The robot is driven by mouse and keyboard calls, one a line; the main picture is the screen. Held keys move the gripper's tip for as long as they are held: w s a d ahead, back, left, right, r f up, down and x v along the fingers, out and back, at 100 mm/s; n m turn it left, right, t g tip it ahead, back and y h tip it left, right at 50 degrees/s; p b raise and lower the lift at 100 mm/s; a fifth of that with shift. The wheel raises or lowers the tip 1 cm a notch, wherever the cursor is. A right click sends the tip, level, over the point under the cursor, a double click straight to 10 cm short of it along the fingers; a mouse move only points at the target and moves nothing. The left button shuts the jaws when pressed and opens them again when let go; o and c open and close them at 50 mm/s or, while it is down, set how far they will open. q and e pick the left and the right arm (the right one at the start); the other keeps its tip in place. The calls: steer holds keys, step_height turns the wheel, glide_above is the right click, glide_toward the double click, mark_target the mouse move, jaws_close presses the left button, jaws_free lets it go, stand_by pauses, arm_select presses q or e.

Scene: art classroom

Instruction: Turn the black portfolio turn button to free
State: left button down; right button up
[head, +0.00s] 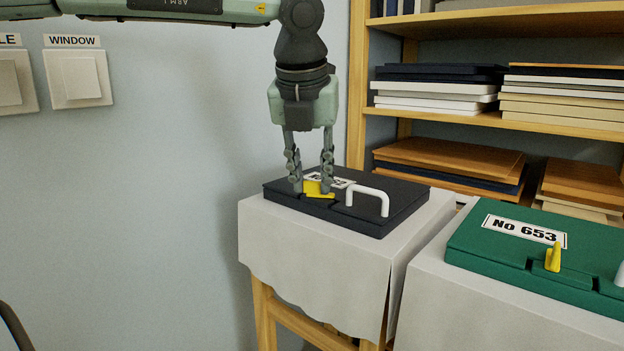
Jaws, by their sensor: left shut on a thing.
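The black portfolio (407,192) lies flat on a cloth-covered stand, with a white handle (370,191) and a white label (342,182) that is partly hidden by my gripper. Its yellow turn button (318,191) sits at the front left of the lid. My left gripper (312,188) points straight down with its fingers on either side of the button and is shut on it. Part of the button is hidden behind the fingers. My right gripper is not in view.
A green portfolio (490,253) labelled No 653, with an upright yellow button (553,257), lies on a second covered stand at right. Shelves (440,111) with stacked boards stand behind. Wall switches (77,79) are at left.

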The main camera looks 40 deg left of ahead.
arm_select(q)
steer(key=shift+m+h, duration=0.3)
steer(key=shift+m, duration=0.4)
steer(key=shift+a+m+h+b, duration=0.1)
steer(key=shift+m+h+b, duration=0.25)
steer(key=shift+m, duration=0.45)
steer(key=shift+m+h, duration=0.25)
steer(key=shift+m, duration=0.35)
steer(key=shift+a+m+h, duration=0.1)
steer(key=shift+m+h, duration=0.2)
steer(key=shift+m, duration=0.5)
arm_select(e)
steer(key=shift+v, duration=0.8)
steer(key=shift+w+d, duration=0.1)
arm_select(q)
steer(key=c, duration=1.2)
jaws_free()
steer(key=shift+r, duration=0.1)
